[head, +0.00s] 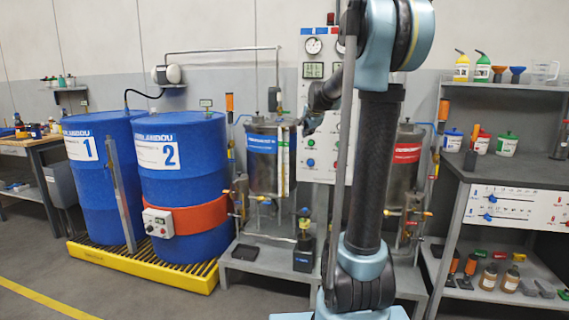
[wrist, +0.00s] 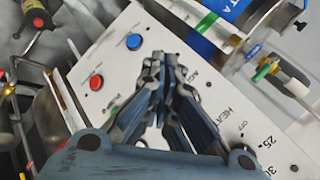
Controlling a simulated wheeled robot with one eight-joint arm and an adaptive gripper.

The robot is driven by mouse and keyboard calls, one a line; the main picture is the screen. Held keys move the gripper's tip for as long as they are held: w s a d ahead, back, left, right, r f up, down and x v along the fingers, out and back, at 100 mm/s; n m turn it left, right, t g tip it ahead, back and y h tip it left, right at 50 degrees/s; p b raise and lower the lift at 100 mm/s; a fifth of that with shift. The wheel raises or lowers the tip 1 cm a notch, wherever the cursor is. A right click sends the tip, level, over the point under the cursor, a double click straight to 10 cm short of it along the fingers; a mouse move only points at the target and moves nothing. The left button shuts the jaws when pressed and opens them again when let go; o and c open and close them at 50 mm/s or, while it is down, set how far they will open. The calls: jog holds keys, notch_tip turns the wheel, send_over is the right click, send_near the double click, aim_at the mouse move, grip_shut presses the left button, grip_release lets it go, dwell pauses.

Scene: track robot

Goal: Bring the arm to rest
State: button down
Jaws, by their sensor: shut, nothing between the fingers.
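My arm (head: 378,170) stands upright in the middle of the head view, raised from its base, with its upper links bent over at the top. My gripper (head: 308,130) shows small and dark to the left of the arm, in front of the panel and beside the left steel tank. In the wrist view my gripper (wrist: 162,62) is shut, with its fingers together and nothing between them. Behind the fingers is the tilted white control panel (wrist: 115,55) with a blue button (wrist: 134,41), a red button (wrist: 96,82) and HEAT markings.
Steel tanks with a blue label (head: 262,143) and a red label (head: 406,153) flank the panel. Blue drums 1 (head: 92,185) and 2 (head: 185,185) stand on a yellow pallet (head: 150,268) at left. A grey shelf bench (head: 510,172) stands at right. Floor at lower left is clear.

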jog(key=s+f+n+g, duration=0.2)
jog(key=s+f, duration=0.6)
jog(key=s, duration=0.8)
jog(key=s+d+f+n+g, duration=0.1)
jog(key=s+f+n, duration=0.6)
jog(key=s, duration=1)
jog(key=s+d+f+n+g, duration=0.1)
jog(key=s+f+n+g, duration=0.3)
jog(key=s+f, duration=0.6)
jog(key=s, duration=0.6)
jog(key=shift+s+d+f+n+h, duration=0.2)
jog(key=shift+f+n+h, duration=0.1)
jog(key=shift+f+h, duration=0.1)
jog(key=shift+w, duration=0.1)
jog(key=shift+w+f, duration=0.2)
jog(key=shift+w, duration=0.1)
